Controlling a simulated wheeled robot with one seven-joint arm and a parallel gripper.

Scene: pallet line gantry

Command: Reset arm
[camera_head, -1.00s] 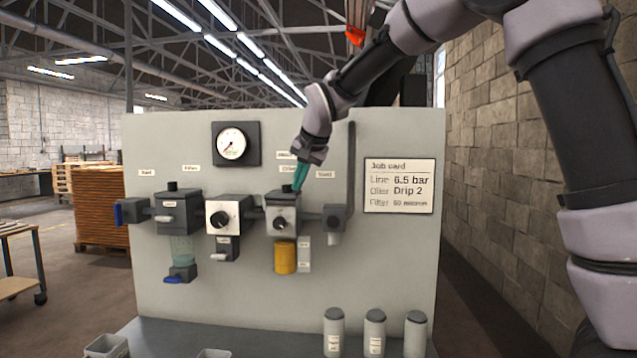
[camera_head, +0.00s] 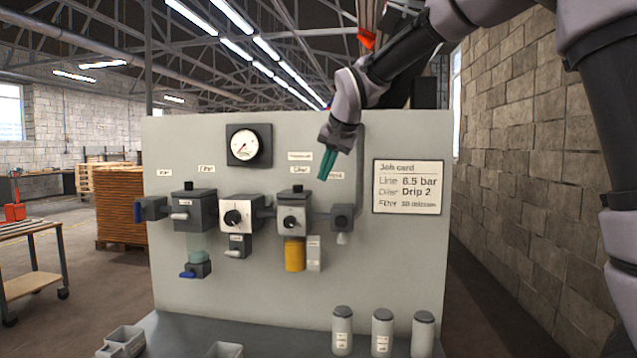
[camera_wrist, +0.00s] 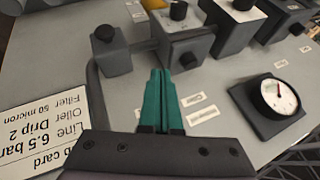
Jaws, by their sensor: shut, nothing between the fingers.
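My gripper (camera_head: 327,165) has teal fingers and hangs in front of the grey panel (camera_head: 300,125), up and to the right of the oiler unit (camera_head: 292,212). In the wrist view the teal fingers (camera_wrist: 161,82) are together with nothing between them. The oiler, with its black knob and yellow bowl (camera_head: 294,255), is apart from my fingers. The job card (camera_head: 408,187) on the panel's right reads Line 6.5 bar and Drip 2.
A gauge (camera_head: 246,145), a regulator (camera_head: 236,214) and a filter unit (camera_head: 194,210) are mounted on the panel. Several grey canisters (camera_head: 382,332) and open bins (camera_head: 122,342) stand on the ledge below. A brick wall (camera_head: 540,170) rises at the right.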

